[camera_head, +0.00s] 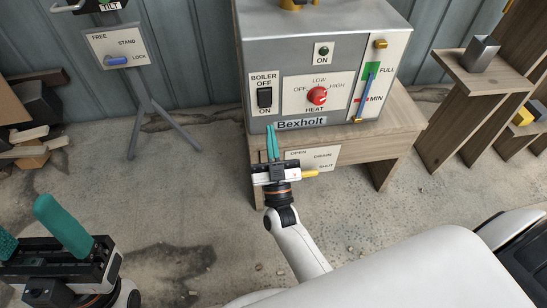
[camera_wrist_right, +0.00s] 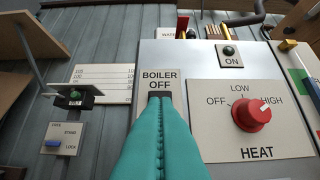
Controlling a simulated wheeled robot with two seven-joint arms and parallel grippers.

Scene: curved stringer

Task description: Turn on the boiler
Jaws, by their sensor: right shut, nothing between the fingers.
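The grey metal boiler (camera_head: 285,72) stands on a wooden bench and bears a "BOILER OFF / ON" plate with a black rocker switch (camera_head: 264,98). My right gripper (camera_head: 272,130) is shut and empty, its teal fingers pointing up near the boiler's lower front edge, below the switch. In the right wrist view the fingertips (camera_wrist_right: 160,100) overlap the switch plate (camera_wrist_right: 160,80) and hide most of the switch; contact cannot be told. The "ON" lamp (camera_head: 324,51) looks dark green, and dark in the right wrist view (camera_wrist_right: 228,50). My left gripper (camera_head: 24,222) is open and empty at lower left.
The red heat knob (camera_head: 317,95) is right of the switch, with a FULL/MIN level gauge (camera_head: 368,88) beyond it. A yellow drain lever (camera_head: 311,173) sits below, close to my right gripper. A stand with a lock panel (camera_head: 117,47) is at left; wooden shelves (camera_head: 480,75) are at right.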

